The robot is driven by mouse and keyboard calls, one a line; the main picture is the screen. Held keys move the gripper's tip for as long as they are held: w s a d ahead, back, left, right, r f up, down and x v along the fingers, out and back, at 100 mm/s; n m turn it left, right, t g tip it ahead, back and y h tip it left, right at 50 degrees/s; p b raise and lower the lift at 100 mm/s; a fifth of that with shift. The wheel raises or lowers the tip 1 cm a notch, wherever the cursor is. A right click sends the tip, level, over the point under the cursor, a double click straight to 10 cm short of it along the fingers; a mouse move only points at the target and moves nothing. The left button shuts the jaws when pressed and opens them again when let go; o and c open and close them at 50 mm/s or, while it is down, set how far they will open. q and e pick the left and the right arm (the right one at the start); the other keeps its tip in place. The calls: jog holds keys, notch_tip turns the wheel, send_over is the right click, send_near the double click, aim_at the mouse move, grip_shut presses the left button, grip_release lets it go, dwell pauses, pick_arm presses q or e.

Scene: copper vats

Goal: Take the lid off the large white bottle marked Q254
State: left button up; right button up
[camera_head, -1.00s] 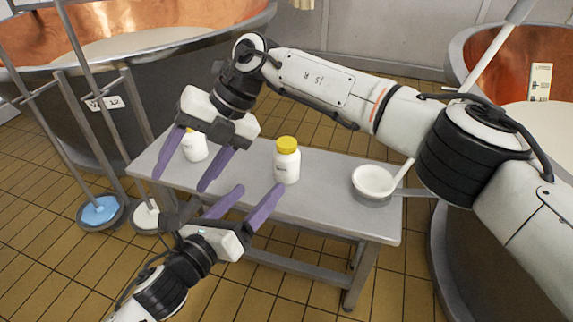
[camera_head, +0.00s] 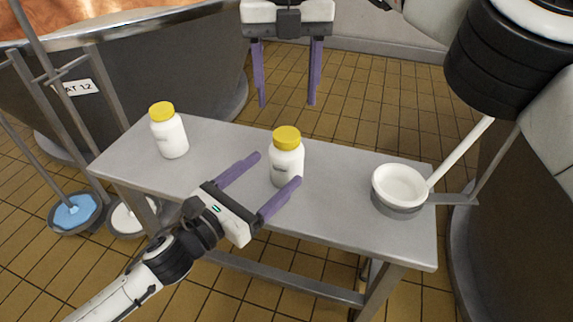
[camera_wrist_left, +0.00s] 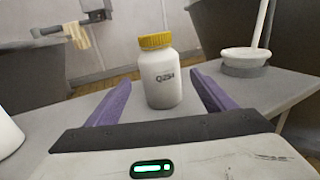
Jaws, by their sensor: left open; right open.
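The large white bottle marked Q254 (camera_head: 287,163) stands upright on the metal table, its yellow lid (camera_head: 286,138) on. Its label reads Q254 in the left wrist view (camera_wrist_left: 163,88). My left gripper (camera_head: 272,170) is open, low over the table, with its purple fingers pointing at the bottle, one finger towards each side of it. In the left wrist view the bottle shows beyond and between the fingers; I cannot tell whether they touch it. My right gripper (camera_head: 287,103) is open and empty, raised above and behind the bottle.
A second white bottle with a yellow lid (camera_head: 169,131) stands at the table's left end. A white ladle bowl (camera_head: 400,187) with a long handle sits at the right end. The metal table (camera_head: 335,215) is otherwise clear. Copper vats (camera_head: 130,70) stand behind left and at right.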

aim_at(287, 134)
pick_arm(q)
jog(key=x, duration=0.9)
grip_shut()
pick_arm(e)
jog(key=m, duration=0.9)
jog(key=shift+m, duration=0.3)
jog(key=m, duration=0.8)
jog(key=shift+f, duration=4)
